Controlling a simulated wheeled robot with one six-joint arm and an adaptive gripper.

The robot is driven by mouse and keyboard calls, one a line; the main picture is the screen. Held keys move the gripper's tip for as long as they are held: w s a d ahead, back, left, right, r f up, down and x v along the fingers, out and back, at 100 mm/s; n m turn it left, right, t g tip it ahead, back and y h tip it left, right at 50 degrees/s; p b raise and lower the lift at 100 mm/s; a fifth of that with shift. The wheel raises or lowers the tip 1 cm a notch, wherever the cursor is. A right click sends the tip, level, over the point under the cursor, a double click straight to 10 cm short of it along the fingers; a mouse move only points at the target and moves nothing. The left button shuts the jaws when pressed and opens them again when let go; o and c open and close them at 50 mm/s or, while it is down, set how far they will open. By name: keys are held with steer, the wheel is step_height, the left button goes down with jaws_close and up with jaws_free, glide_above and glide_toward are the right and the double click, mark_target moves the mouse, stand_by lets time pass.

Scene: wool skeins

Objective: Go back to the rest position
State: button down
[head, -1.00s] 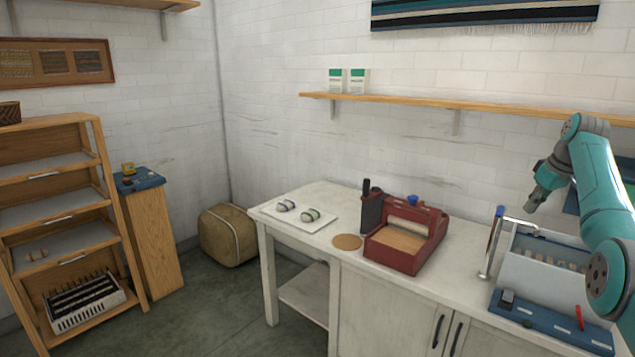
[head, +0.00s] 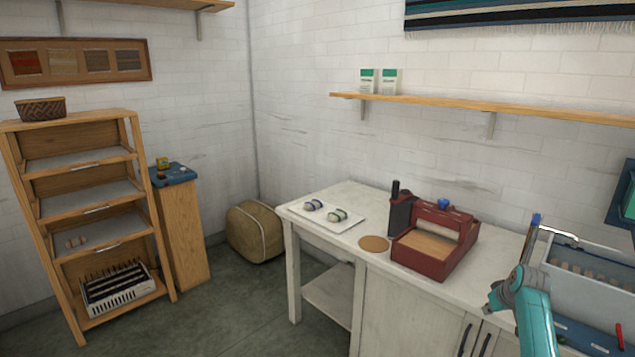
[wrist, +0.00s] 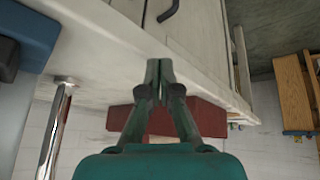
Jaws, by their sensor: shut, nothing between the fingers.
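My gripper (wrist: 159,72) is shut and empty in the wrist view, its two dark fingers together. Behind it there are the pale worktop edge and the red box, upside down in that view. In the head view my teal arm is low at the right, in front of the worktop (head: 345,197). The gripper end there is small and partly hidden, near the front edge of the worktop. I cannot tell from the pictures whether it touches anything.
On the worktop are a white board (head: 325,222) with two small skeins, a cork disc (head: 374,243), a red box (head: 425,262) and a grey basin (head: 590,270) with a tap. A wooden rack (head: 72,135) stands left, with a blue-topped stand (head: 180,235) beside it. The floor between is clear.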

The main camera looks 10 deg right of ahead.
steer(key=s+a+f+t, duration=0.1)
steer(key=s+a+f, duration=0.4)
steer(key=a+f, duration=0.3)
steer(key=s+a+f+t, duration=0.1)
steer(key=s+a+f, duration=0.3)
steer(key=a+f, duration=0.5)
steer(key=s+a+f+t+h, duration=0.1)
steer(key=s+a+f, duration=0.4)
steer(key=s, duration=0.5)
steer(key=s+a+f+t, duration=0.1)
steer(key=s+a+f, duration=0.2)
steer(key=s+a, duration=0.55)
steer(key=s+a+r+t, duration=0.1)
steer(key=s+a+r, duration=0.25)
steer(key=s, duration=0.65)
steer(key=s+a+r+t, duration=0.1)
steer(key=s+a+r, duration=0.25)
steer(key=s, duration=0.65)
steer(key=s+a+r+t+y, duration=0.1)
steer(key=s+a+r, duration=0.1)
steer(key=s+r, duration=0.5)
steer(key=s+a+r+t+y, duration=0.1)
steer(key=s+r, duration=0.7)
steer(key=r, duration=0.6)
steer(key=shift+s+a+t, duration=0.15)
steer(key=shift+a+t, duration=0.2)
steer(key=shift+t, duration=0.05)
